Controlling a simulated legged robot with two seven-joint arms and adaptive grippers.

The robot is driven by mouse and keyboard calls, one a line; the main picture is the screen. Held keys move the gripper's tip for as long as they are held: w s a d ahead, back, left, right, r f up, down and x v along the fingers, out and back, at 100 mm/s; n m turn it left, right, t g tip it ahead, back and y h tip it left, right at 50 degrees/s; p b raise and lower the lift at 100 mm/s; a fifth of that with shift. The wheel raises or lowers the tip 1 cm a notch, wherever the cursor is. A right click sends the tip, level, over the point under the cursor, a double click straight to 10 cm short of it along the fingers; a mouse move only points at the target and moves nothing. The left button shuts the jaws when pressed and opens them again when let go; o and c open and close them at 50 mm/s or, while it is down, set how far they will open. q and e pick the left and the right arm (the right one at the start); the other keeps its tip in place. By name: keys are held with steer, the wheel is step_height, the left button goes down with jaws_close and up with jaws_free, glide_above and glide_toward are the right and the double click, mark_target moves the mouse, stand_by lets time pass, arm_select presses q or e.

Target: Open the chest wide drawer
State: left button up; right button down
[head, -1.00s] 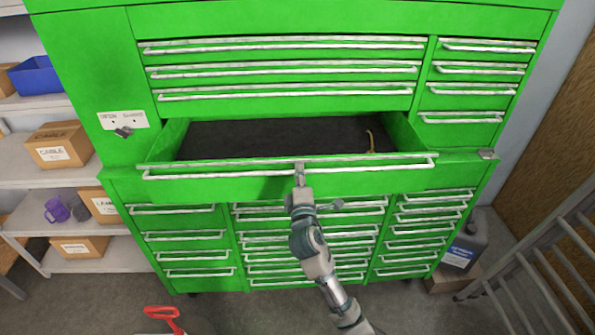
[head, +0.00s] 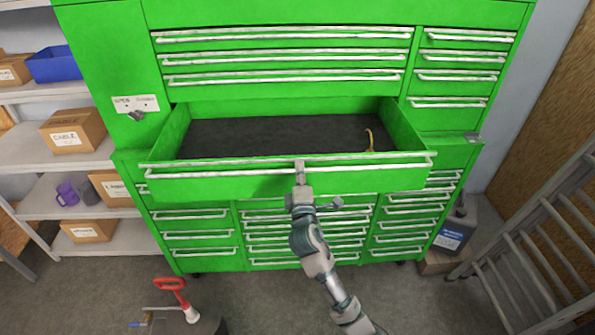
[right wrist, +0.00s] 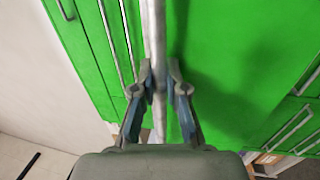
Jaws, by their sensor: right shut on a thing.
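The green tool chest (head: 90,45) stands in front of me. Its wide drawer (head: 225,186) is pulled well out, showing a dark lined floor and a small yellowish item (head: 370,141) at the right inside. A long pale bar handle (head: 375,160) runs along the drawer's front edge. My right gripper (head: 299,170) is at about the middle of this handle. In the right wrist view the fingers of my right gripper (right wrist: 160,85) are closed around the bar handle (right wrist: 154,35), one on each side. My left gripper is not in view.
Shelves with cardboard boxes (head: 73,131) and a blue bin (head: 55,65) stand at the left. A red-handled item (head: 172,285) is at the lower left. Floor shows in front of the chest.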

steer(key=shift+d+f, duration=0.15)
steer(key=shift+f, duration=0.15)
steer(key=c, duration=1.3)
jaws_free()
steer(key=shift+o, duration=0.5)
steer(key=shift+w+d, duration=0.2)
steer(key=shift+r, duration=0.1)
steer(key=shift+s, duration=0.25)
steer(key=s+f, duration=0.2)
steer(key=s, duration=0.9)
steer(key=shift+f, duration=0.25)
steer(key=shift+s, duration=0.1)
